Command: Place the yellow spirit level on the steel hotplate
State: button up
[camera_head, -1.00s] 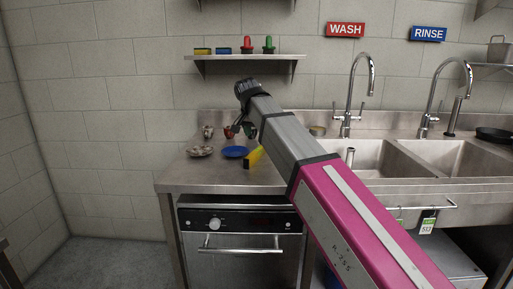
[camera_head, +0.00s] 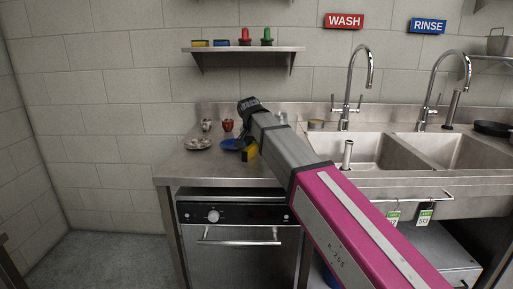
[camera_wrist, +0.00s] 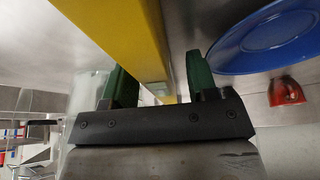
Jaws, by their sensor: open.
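The yellow spirit level (camera_head: 251,152) lies on the steel counter, partly hidden behind my arm in the head view. In the wrist view the spirit level (camera_wrist: 120,28) is large, running from the top left down to between my fingers. My gripper (camera_wrist: 157,66) is open, with a green finger on each side of the level; I cannot tell whether either touches it. In the head view my arm mostly hides the gripper. I cannot make out a steel hotplate in either view.
A blue plate (camera_head: 230,144) lies just left of the level, with a patterned plate (camera_head: 197,144) further left. A red cup (camera_head: 228,125) and a small cup (camera_head: 207,125) stand behind. Sinks and taps (camera_head: 345,117) are right. A wall shelf (camera_head: 245,49) hangs above.

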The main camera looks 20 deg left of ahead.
grip_shut()
jog(key=shift+w, duration=0.1)
